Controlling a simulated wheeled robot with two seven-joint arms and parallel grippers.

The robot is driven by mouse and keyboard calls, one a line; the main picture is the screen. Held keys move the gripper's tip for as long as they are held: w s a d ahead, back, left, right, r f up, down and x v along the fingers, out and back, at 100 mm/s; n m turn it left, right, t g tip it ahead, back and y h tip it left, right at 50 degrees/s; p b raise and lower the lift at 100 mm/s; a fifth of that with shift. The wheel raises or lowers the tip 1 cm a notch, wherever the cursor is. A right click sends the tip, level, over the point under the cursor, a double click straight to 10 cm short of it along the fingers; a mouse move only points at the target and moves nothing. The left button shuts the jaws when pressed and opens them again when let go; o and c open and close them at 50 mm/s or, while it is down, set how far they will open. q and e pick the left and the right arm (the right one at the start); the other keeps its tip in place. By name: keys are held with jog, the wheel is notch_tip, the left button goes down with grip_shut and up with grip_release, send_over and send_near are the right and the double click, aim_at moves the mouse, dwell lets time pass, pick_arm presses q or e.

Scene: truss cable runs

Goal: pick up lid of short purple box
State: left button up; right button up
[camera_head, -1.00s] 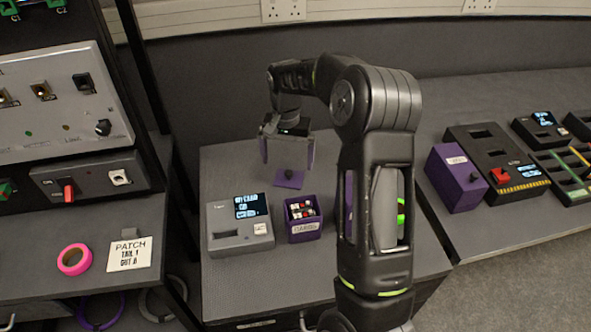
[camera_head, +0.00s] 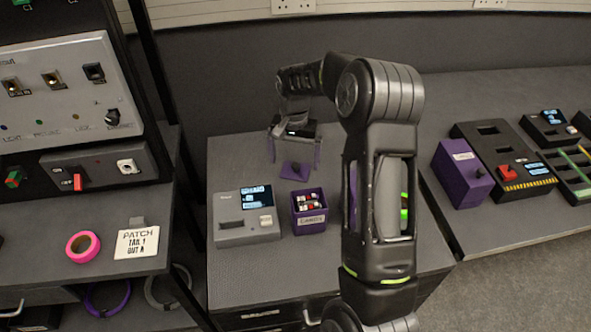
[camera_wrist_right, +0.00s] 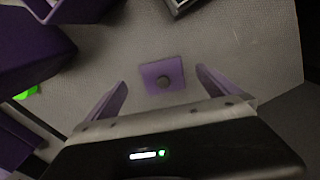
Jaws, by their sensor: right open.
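The purple lid (camera_head: 295,171), a small flat square with a dark round knob, lies on the grey table behind the short purple box (camera_head: 310,221). The box is open, with red and white items inside and a label on its front. My right gripper (camera_head: 294,163) is open, its purple-looking fingers on either side of the lid in the head view. In the right wrist view the lid (camera_wrist_right: 151,71) shows just beyond the open fingers, with nothing between them gripped. My left gripper is not in view.
A grey device with a screen (camera_head: 230,228) stands left of the box. A closed purple box (camera_head: 462,178) and black devices stand on the right table. Pink tape (camera_head: 83,247) lies on the left shelf. The table around the lid is clear.

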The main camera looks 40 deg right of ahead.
aim_at(294, 175)
jog(key=shift+f, duration=0.4)
notch_tip(294, 175, down, 4)
jog(key=shift+w+f+p, duration=0.1)
jog(key=shift+p, duration=0.7)
jog(key=c, duration=1.4)
jog(key=shift+c, duration=0.2)
notch_tip(294, 175, up, 10)
jog(key=b, duration=0.2)
